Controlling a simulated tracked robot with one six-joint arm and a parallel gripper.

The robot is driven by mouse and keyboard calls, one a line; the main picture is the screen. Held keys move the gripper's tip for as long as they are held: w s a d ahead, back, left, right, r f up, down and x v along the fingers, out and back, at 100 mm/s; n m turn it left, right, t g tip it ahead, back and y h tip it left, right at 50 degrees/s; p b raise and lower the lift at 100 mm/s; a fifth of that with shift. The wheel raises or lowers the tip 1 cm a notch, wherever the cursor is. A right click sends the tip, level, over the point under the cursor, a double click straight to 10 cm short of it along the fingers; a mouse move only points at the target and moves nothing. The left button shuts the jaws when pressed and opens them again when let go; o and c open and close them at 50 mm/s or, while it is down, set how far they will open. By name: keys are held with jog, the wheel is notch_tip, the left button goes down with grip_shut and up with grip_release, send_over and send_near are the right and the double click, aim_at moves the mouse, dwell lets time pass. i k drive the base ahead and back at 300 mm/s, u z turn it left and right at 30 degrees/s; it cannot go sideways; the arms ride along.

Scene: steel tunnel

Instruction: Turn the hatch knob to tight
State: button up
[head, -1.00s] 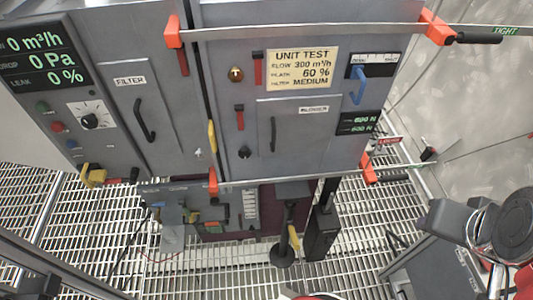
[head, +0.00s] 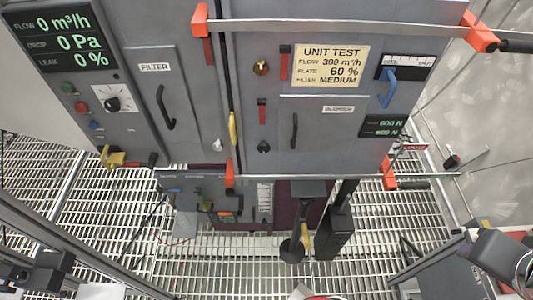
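The grey test cabinet fills the upper middle. Its right hatch (head: 318,130) has a black bar handle and a label that seems to read BLOWER. A small dark knob (head: 263,146) sits left of this hatch, below a red latch. A paler knob (head: 217,145) sits near the filter hatch (head: 165,90). I cannot tell which is the hatch knob, and their settings are too small to read. The hatches look closed. My gripper is not in view; a grey part, likely of my arm, shows at lower right.
Long metal bars with orange clamps (head: 481,32) cross the cabinet front and stick out right. A small red sign (head: 413,147) is at the lower bar. A black post (head: 336,230) stands below the cabinet. Open grating (head: 230,265) lies in front.

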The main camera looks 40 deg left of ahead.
aim_at(263, 148)
jog(key=z, duration=0.05)
jog(key=k, duration=1.45)
jog(key=u, duration=1.85)
jog(key=i, duration=1)
jog(key=u, duration=0.1)
